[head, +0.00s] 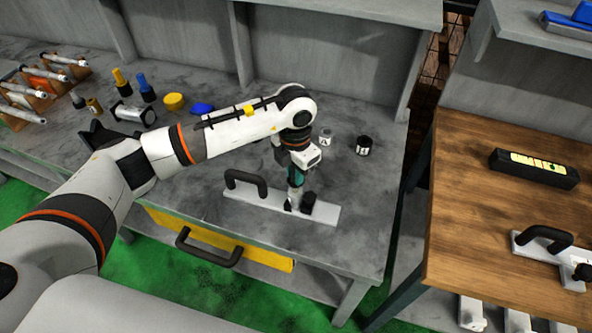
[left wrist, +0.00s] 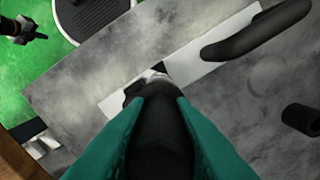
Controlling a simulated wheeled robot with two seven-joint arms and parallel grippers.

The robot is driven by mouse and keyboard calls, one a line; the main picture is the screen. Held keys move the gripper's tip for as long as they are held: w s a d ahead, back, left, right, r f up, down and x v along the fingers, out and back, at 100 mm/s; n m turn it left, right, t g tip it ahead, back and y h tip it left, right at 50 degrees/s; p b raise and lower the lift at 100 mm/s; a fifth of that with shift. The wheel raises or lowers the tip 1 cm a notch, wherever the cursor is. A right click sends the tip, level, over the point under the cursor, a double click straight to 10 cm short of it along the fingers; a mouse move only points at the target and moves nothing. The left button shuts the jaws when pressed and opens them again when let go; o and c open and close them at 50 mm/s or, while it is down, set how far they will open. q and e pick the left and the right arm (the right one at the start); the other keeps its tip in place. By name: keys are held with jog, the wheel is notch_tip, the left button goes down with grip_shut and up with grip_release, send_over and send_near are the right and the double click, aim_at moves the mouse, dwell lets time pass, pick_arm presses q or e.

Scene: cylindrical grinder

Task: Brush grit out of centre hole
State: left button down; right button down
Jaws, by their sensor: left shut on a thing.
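My left gripper (head: 296,182) points down over a pale plate (head: 262,209) near the table's front edge. Its teal fingers are shut on a black tapering thing that looks like a brush handle (left wrist: 160,140) in the left wrist view. The lower end of the held thing meets or hovers close over the plate; I cannot tell which. No centre hole is visible. A dark part at the left wrist view's upper left may be my right gripper (left wrist: 22,32).
Two small jars, one grey (head: 325,137) and one black (head: 363,146), stand behind the gripper. A yellow tub (head: 174,102), blue item (head: 202,108) and white-ended roller (head: 133,114) lie further left. A wooden bench (head: 485,200) stands at the right.

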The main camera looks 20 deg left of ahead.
pick_arm(q)
jog(key=shift+r+p, duration=1.75)
jog(key=shift+r, duration=1.3)
jog(key=shift+w+a+f, duration=0.1)
